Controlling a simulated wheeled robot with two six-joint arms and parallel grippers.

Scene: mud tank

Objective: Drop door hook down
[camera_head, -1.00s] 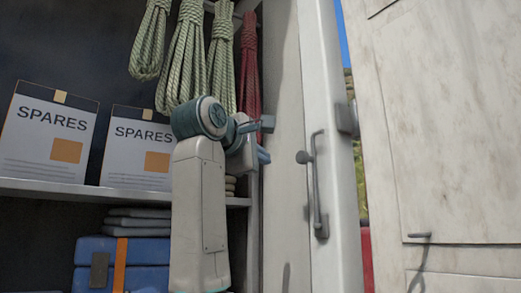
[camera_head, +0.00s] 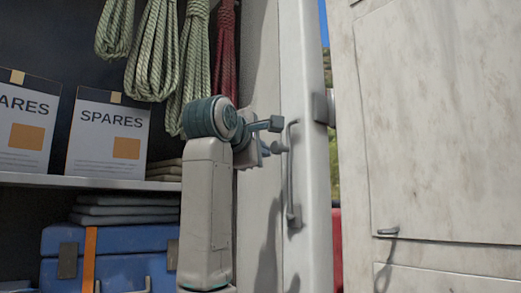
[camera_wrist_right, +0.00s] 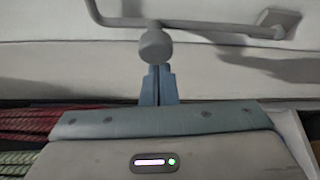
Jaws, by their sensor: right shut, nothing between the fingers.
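The door hook (camera_head: 292,180) is a grey bent rod standing upright along the pale door frame, with a small plate at its lower end. A round grey knob (camera_head: 281,147) sits beside the rod's upper part. My right gripper (camera_head: 267,148) is shut and empty, its tips just left of the knob. In the right wrist view the knob (camera_wrist_right: 156,46) is straight ahead of the shut blue fingers (camera_wrist_right: 158,88) and overlaps their tips; I cannot tell whether they touch. The hook's rod (camera_wrist_right: 205,28) crosses the top there. My left gripper is not in view.
A shelf (camera_head: 60,180) on the left holds SPARES boxes (camera_head: 108,135), with a blue case (camera_head: 120,255) below. Green ropes (camera_head: 152,50) and a red rope (camera_head: 225,50) hang above. A pale door panel (camera_head: 440,130) with a small latch (camera_head: 388,231) stands at right.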

